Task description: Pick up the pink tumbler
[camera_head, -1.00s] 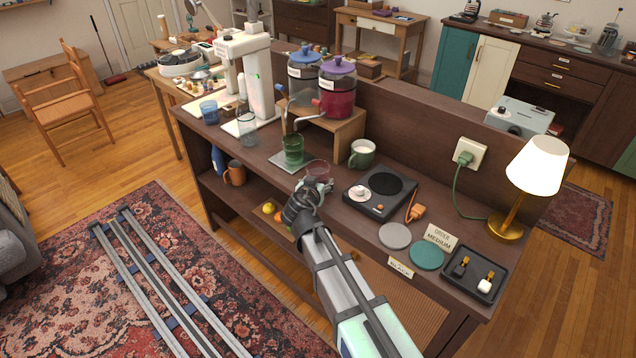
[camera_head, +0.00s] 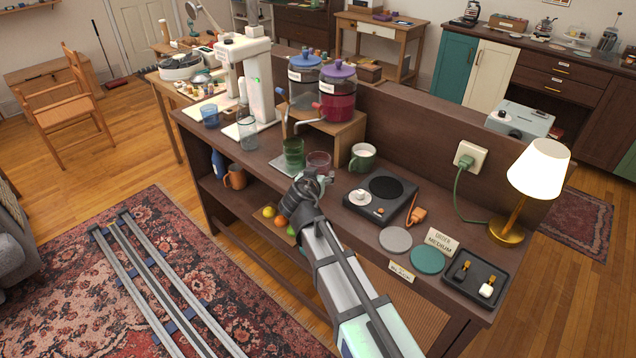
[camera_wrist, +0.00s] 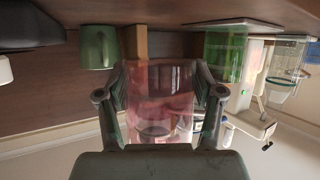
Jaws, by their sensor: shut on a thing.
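The pink tumbler (camera_wrist: 160,95) is a clear pinkish glass; in the wrist view it fills the space between the two fingers. My gripper (camera_wrist: 160,100) is shut on it, one finger on each side. In the head view the tumbler (camera_head: 319,160) shows just past my gripper (camera_head: 310,180), with its lower part hidden by the gripper. It is close to the green tumbler (camera_head: 293,153). From these views I cannot tell for sure whether its base is clear of the counter.
A green mug (camera_head: 362,157) stands right of the tumbler, and a black hot plate (camera_head: 380,195) lies nearer. Two drink dispensers (camera_head: 337,95) stand on a wooden riser (camera_head: 350,130) behind. The green tumbler (camera_wrist: 223,58) is close by. A lamp (camera_head: 537,168) stands at the right.

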